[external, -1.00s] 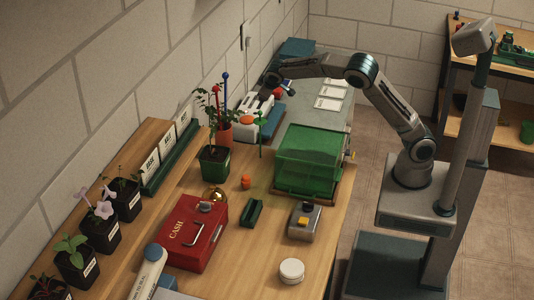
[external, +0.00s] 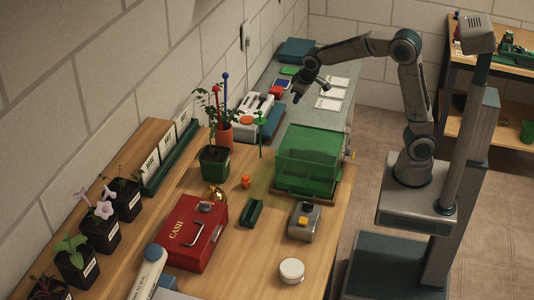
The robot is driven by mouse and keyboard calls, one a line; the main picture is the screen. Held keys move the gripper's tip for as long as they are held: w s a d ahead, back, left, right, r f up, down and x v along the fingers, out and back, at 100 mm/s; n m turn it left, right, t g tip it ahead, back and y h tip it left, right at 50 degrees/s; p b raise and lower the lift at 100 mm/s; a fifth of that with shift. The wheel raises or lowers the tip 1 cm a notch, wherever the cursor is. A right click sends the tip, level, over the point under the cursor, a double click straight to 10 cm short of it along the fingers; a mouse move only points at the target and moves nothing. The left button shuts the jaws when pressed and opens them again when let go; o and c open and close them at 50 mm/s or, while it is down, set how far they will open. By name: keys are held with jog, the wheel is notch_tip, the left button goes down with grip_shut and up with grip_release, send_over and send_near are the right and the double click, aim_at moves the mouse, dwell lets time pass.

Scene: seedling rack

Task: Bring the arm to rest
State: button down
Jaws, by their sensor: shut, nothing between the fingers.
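My gripper (external: 311,90) hangs at the end of my arm over the grey far part of the bench (external: 343,109). Its fingers point down and to the left, and it is shut and empty. It is close to the small red and blue items and the white cards, and appears to be above them. My arm rises from its mount at the right, bends at a high elbow and reaches left across the bench.
A green translucent box (external: 308,158) stands in front of my gripper. White cards (external: 328,103) lie under my forearm. A white tray-like device (external: 257,107), a potted plant (external: 214,165) and a red cash box (external: 194,235) stand to the left. The floor (external: 378,150) beside the bench is clear.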

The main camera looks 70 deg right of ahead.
jog(key=s+a+r+n+y, duration=0.1)
jog(key=s+a, duration=0.3)
jog(key=s, duration=0.8)
jog(key=s+a+p, duration=0.1)
jog(key=s+a, duration=0.4)
jog(key=s, duration=0.8)
jog(key=shift+a+r+n+g+y, duration=0.25)
jog(key=shift+r+n+g+y, duration=0.1)
jog(key=shift+n+g+y, duration=0.05)
dwell(0.5)
